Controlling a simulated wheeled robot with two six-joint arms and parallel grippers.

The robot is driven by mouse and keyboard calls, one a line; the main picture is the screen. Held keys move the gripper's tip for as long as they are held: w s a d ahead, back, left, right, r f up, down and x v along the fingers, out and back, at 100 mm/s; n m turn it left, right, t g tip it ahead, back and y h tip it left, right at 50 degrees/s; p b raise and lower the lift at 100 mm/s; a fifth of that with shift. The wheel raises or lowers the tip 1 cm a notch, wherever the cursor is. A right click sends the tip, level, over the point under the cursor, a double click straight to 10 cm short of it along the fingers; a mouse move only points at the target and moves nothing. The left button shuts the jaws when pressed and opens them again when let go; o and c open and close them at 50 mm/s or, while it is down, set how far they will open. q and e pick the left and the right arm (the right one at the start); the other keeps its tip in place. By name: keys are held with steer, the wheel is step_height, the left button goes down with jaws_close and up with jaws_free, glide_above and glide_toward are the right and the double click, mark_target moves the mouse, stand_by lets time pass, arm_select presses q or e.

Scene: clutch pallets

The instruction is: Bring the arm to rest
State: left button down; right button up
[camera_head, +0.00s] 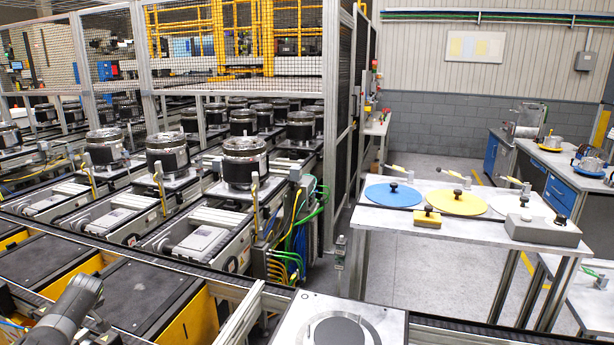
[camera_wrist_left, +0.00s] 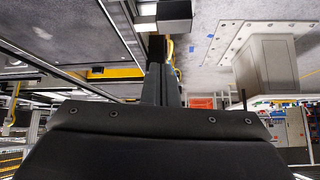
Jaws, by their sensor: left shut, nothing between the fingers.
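Part of my left arm (camera_head: 68,312), a dark grey link, shows at the lower left of the head view, low over the black and yellow units. Its gripper cannot be made out there. In the left wrist view my left gripper (camera_wrist_left: 160,78) points away from the camera, beyond its wide black body. Its dark fingers are together, with nothing seen held between them. My right arm and gripper are in neither view.
A table (camera_head: 450,228) at the right holds blue (camera_head: 393,195), yellow (camera_head: 457,202) and white (camera_head: 523,204) discs. A flat-topped unit (camera_head: 295,325) stands at the front centre. Grey floor lies beyond.

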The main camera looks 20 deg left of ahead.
arm_select(q)
steer(key=s+a+f+m+y, duration=0.1)
steer(key=s+f+m, duration=0.5)
steer(key=s, duration=0.5)
steer(key=s+a+f+m+t, duration=0.1)
steer(key=s+a+f+m, duration=0.15)
steer(key=s+m, duration=0.65)
steer(key=s+a+f+m+y, duration=0.1)
steer(key=s+f+m, duration=0.4)
steer(key=s, duration=0.8)
steer(key=s+d+f+n+h, duration=0.1)
steer(key=s+d+f+h, duration=0.1)
steer(key=d+f, duration=0.95)
steer(key=s+d+f+n+h, duration=0.1)
steer(key=s+d+f+h, duration=0.15)
steer(key=d+f, duration=0.9)
steer(key=d+f+n+h, duration=0.1)
steer(key=d+f+h, duration=0.15)
steer(key=d, duration=1.45)
steer(key=d+f+n+h, duration=0.15)
steer(key=d+f, duration=0.25)
steer(key=d, duration=1.3)
step_height(320, 180, down, 14)
steer(key=a+b, duration=0.1)
steer(key=b, duration=1.3)
steer(key=shift+w+f, duration=0.15)
steer(key=shift+w, duration=0.2)
